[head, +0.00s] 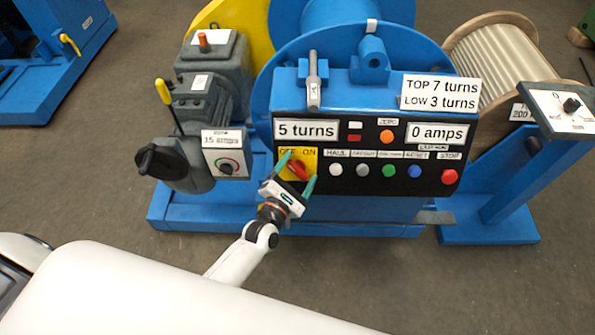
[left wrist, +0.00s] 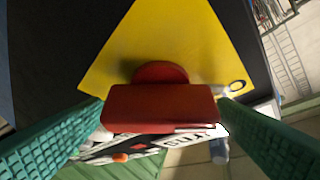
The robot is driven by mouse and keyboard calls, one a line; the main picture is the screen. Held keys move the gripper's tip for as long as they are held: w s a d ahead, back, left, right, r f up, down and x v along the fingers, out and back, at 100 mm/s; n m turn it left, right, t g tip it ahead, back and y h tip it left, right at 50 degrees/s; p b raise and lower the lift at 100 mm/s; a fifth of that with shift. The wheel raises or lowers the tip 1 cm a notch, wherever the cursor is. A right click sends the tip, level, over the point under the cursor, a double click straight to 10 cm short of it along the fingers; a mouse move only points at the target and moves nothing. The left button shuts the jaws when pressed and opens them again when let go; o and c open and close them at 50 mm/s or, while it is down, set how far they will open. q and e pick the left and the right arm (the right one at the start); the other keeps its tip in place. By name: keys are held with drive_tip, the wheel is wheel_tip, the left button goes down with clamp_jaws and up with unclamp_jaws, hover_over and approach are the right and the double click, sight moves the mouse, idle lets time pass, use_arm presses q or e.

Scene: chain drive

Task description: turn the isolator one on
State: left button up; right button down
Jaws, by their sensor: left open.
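The isolator is a red handle (head: 299,169) on a yellow plate (head: 310,156) at the left of the black control panel. The plate reads OFF at left and ON at right. The handle slants, its upper end toward the OFF side. My left gripper (head: 297,172) is open at the handle, its green fingers to either side. In the left wrist view the red handle (left wrist: 160,106) lies between the spread fingers, with a gap on each side, in front of the yellow plate (left wrist: 165,35). Contact is not visible. My right gripper is out of view.
Right of the isolator, several push buttons run to a red stop button (head: 449,177). Displays read 5 turns (head: 306,130) and 0 amps (head: 436,133). A motor with a black knob (head: 157,160) stands left. A rope drum (head: 500,60) stands right.

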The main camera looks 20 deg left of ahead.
use_arm(q)
drive_tip(key=shift+c, duration=0.3)
drive_tip(key=c, duration=0.9)
drive_tip(key=m+g+h+p, duration=0.1)
drive_tip(key=m+p, duration=0.1)
drive_tip(key=m+g+p, duration=0.1)
drive_tip(key=m, duration=0.2)
drive_tip(key=shift+r+h+p, duration=0.2)
drive_tip(key=shift+h+p, duration=0.2)
drive_tip(key=m+g+p, duration=0.3)
drive_tip(key=m+p, duration=0.2)
drive_tip(key=p, duration=0.1)
drive_tip(key=m+g+p, duration=0.3)
drive_tip(key=m+p, duration=0.2)
drive_tip(key=p, duration=0.1)
drive_tip(key=shift+g, duration=0.3)
drive_tip(key=shift+s+f+m+g+y+p, duration=0.1)
drive_tip(key=shift+m+g+y+p, duration=0.35)
drive_tip(key=shift+m+p, duration=0.4)
drive_tip(key=shift+f+m+y+p, duration=0.15)
drive_tip(key=shift+m+y+p, duration=0.1)
drive_tip(key=shift+p, duration=0.15)
drive_tip(key=shift+g, duration=0.25)
